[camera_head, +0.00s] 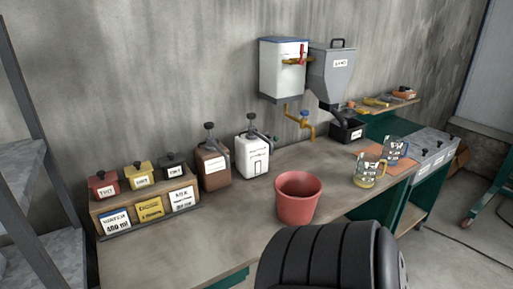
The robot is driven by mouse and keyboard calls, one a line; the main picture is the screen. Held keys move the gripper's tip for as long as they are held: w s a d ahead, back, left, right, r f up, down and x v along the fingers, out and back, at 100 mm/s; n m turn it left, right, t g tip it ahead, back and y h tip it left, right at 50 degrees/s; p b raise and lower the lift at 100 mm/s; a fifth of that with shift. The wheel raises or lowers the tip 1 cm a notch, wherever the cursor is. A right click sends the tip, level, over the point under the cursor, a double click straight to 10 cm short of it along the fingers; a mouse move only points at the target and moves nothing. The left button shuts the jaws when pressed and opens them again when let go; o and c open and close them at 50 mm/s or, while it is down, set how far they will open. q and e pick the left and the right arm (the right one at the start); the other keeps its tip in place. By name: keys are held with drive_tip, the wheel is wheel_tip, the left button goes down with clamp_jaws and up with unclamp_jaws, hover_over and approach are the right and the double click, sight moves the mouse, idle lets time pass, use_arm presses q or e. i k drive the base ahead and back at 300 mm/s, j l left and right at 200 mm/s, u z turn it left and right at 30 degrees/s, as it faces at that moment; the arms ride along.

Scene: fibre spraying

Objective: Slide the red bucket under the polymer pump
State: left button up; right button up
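The red bucket (298,205) stands upright and open on the workbench, near its front edge. Two pump containers stand behind it to the left: a brown one (214,168) and a white one (252,157), each with a dark pump head. Their labels are too small to read, so I cannot tell which is the polymer pump. The bucket is in front and to the right of the white container, apart from it and not under its spout. Neither of my grippers is in view.
A labelled rack (146,211) with red, yellow and black canisters is at left. A white tank (282,72) and grey hopper (334,74) hang on the wall, with a black bin (347,132) below. Glass jugs (369,170) stand right. The bench (245,215) left of the bucket is clear.

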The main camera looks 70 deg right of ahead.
sight(298, 191)
drive_tip(key=z, duration=2.45)
